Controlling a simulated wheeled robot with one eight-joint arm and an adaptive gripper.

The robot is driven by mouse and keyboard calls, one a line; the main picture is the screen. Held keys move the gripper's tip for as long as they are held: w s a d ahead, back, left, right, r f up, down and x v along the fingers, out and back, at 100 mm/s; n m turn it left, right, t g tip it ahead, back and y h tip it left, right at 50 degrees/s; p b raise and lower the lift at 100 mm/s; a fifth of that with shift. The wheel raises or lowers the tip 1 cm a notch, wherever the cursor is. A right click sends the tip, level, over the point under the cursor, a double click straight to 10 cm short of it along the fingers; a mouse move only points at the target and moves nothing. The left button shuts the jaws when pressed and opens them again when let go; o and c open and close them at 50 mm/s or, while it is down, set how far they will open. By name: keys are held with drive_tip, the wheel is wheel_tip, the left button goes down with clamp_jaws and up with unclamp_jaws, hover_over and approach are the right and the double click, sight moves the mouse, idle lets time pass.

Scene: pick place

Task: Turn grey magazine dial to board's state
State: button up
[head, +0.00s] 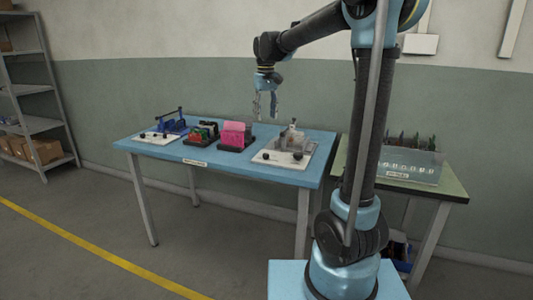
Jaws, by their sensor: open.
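A grey device (291,137), possibly the magazine, stands on a white base plate (272,155) at the right of the blue table. Dark round knobs show on that plate; which one is the dial, and its setting, is too small to tell. No board showing a state can be read. My gripper (264,112) points down, open and empty, above the table, a little left of and higher than the grey device.
The blue table (228,165) also bears a blue device (172,125) on a white plate, a red, green and black item (202,133) and a pink block (234,134). A greenish side table (441,186) with a clear bin (411,163) stands at the right. Shelves (33,91) stand far left.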

sight(266, 156)
wheel_tip(266, 156, down, 17)
idle(0.7)
clamp_jaws()
